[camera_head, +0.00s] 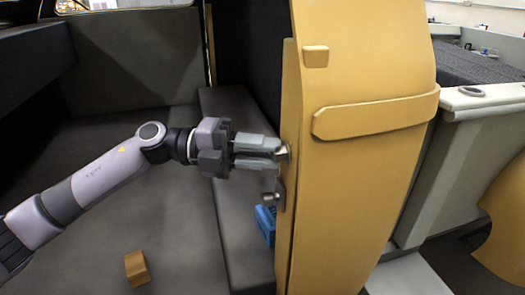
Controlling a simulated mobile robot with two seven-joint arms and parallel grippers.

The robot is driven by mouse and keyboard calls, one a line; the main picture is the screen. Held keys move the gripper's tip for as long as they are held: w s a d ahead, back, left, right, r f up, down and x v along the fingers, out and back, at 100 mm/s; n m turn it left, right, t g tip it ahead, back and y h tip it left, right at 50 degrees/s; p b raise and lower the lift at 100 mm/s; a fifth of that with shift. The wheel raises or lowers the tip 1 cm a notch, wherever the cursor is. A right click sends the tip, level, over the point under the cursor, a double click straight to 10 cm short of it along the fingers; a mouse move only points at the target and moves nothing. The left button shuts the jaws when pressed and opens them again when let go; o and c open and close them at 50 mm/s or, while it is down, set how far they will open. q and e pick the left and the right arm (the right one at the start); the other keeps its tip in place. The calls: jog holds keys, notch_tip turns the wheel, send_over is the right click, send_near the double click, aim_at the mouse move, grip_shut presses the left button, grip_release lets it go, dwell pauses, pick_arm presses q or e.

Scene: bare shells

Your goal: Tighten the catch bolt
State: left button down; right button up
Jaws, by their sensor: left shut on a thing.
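A yellow curved panel (352,190), like a door shell, stands upright in the middle of the head view. A small metal catch bolt (284,153) sits at its left edge. My left gripper (280,152) reaches in from the left and is shut on the bolt's head, with its fingers against the panel edge. Below it a small metal catch part (280,192) hangs on the same edge. The fingers hide much of the bolt. My right gripper is not in the view.
A blue object (265,224) is partly hidden behind the panel edge. A small orange-brown block (137,268) lies on the dark floor at lower left. A pale shell with a dark inset (480,105) stands at right. Dark grey walls enclose the left side.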

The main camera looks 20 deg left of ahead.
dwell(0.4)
pick_arm(q)
jog(key=c, duration=0.9)
grip_release()
jog(key=shift+s+a+f, duration=0.1)
jog(key=shift+a, duration=0.3)
jog(key=b+v, duration=0.1)
jog(key=v, duration=0.5)
jog(key=shift+a+b, duration=0.15)
jog(key=shift+b, duration=0.25)
